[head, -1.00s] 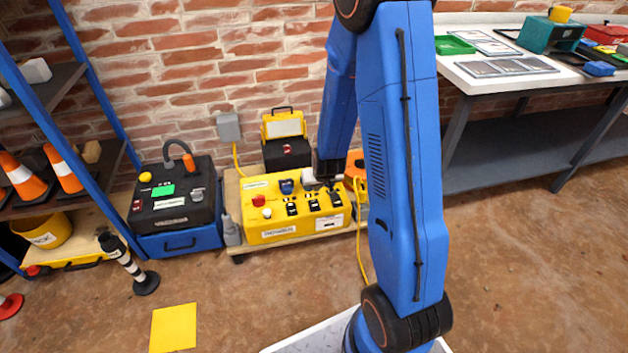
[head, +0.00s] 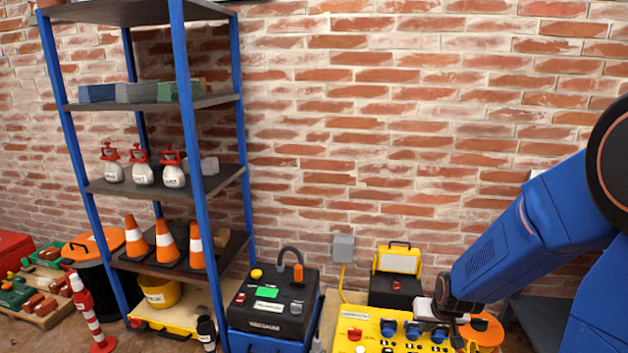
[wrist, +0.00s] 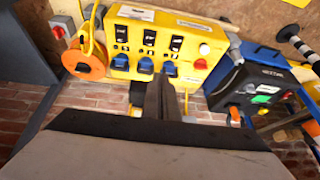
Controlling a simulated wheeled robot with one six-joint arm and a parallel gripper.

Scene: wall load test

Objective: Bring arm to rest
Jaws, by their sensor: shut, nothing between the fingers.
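My blue arm (head: 540,235) reaches in from the right in the head view. Its end is over the right part of a yellow control box (head: 375,335) with blue sockets and black switches. In the wrist view my gripper (wrist: 168,88) is shut and empty, its dark fingers pointing at the yellow box (wrist: 205,50), near the row of blue sockets. I cannot tell whether the fingertips touch it. In the head view my gripper (head: 457,335) is small and its fingers are hard to make out.
An orange cable reel (wrist: 85,58) is beside the yellow box. A black unit (head: 272,303) on a blue case stands on its other side. A blue-framed shelf (head: 190,120) with cones and red-topped bottles stands at the left. A brick wall (head: 380,150) is behind.

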